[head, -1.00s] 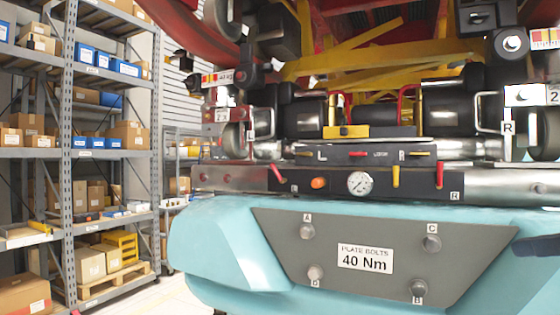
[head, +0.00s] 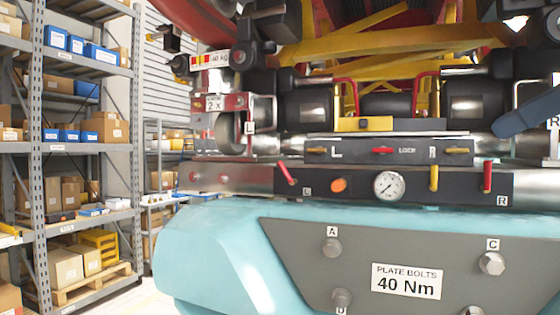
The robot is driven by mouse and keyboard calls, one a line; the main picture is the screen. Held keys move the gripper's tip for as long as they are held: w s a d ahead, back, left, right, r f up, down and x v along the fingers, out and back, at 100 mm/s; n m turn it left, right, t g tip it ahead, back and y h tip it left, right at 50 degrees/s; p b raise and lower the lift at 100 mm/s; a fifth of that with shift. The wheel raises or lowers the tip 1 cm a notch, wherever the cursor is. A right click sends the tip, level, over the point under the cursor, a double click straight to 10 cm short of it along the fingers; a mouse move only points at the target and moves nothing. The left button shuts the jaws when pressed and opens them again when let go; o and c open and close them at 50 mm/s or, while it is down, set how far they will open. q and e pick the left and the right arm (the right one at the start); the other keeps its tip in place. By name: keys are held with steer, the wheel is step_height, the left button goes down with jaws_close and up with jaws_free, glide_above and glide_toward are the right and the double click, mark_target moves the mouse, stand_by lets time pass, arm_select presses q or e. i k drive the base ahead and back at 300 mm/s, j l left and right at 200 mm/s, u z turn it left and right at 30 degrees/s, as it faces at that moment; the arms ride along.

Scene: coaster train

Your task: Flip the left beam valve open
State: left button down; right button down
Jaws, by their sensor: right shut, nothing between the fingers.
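The left beam valve has a red lever (head: 287,173), tilted with its top to the left, beside the L label on the dark lower beam panel (head: 360,186). A second red lever (head: 487,177) stands upright near the R label, and a yellow lever (head: 434,177) stands upright left of it. My right gripper (head: 501,128) comes in from the right edge as a dark blue shape, shut and empty. In the picture it is far to the right of the left lever and above the right red lever. My left gripper is not in view.
A round gauge (head: 388,186) and an orange button (head: 339,185) sit between the levers. Above is a strip with small red and yellow handles (head: 383,151). The light blue body with its grey bolt plate (head: 290,250) juts out below. Shelving (head: 36,150) stands at left.

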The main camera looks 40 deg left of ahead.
mark_target(292, 181)
steer(key=i+j, duration=0.1)
steer(key=j, duration=0.25)
steer(key=i+j, duration=0.1)
steer(key=j, duration=0.25)
steer(key=i+j, duration=0.1)
steer(key=j, duration=0.25)
steer(key=i+j, duration=0.1)
steer(key=j, duration=0.25)
